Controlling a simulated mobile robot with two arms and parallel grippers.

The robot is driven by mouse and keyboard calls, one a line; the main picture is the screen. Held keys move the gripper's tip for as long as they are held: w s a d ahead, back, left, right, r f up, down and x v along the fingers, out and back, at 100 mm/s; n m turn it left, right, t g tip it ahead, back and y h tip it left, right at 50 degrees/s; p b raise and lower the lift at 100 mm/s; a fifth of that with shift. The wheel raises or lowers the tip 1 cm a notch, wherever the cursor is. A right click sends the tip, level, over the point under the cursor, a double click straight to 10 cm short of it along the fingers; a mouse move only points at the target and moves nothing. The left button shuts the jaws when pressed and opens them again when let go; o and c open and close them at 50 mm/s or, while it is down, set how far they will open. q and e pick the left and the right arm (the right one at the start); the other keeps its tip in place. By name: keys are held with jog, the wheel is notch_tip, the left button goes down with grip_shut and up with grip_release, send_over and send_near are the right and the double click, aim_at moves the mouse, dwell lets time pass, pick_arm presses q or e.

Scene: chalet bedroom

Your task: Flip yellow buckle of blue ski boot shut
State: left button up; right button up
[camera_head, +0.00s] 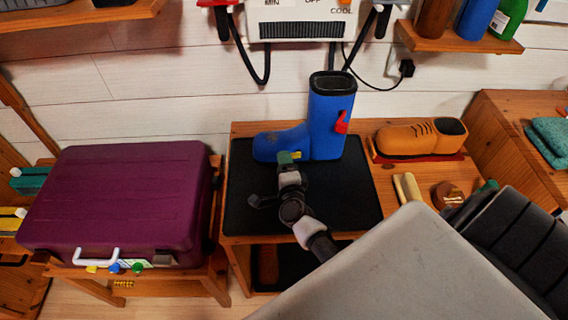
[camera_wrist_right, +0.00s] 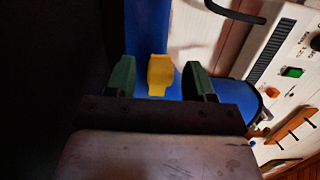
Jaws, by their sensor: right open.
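The blue ski boot (camera_head: 328,118) stands upright on a black mat (camera_head: 245,195) on a low wooden stand, its toe pointing left. A red buckle (camera_head: 341,122) is on its shaft. The yellow buckle (camera_head: 296,155) sits low on the foot, partly hidden by my right gripper (camera_head: 287,158). In the right wrist view the yellow buckle (camera_wrist_right: 160,74) lies between the two green fingertips of my open right gripper (camera_wrist_right: 161,78), with a gap on each side. Whether the fingers touch the boot cannot be told. My left gripper is not in view.
A purple suitcase (camera_head: 120,195) lies on a bench at left. A brown shoe (camera_head: 408,138) on a red base and a brush (camera_head: 407,187) are right of the mat. A white heater panel (camera_head: 300,20) with hanging cables is on the wall behind the boot.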

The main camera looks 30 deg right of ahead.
jog(key=shift+w, duration=0.15)
jog(key=shift+c, duration=0.3)
jog(key=c, duration=0.9)
jog(key=shift+o, duration=0.2)
jog(key=shift+w+r+m+h, duration=0.1)
jog(key=shift+w+m+h, duration=0.1)
jog(key=shift+m+h, duration=0.2)
jog(key=shift+w+m+g+h+p, duration=0.3)
jog(key=shift+m+g+h, duration=0.3)
jog(key=shift+g+h, duration=0.3)
jog(key=o, duration=0.9)
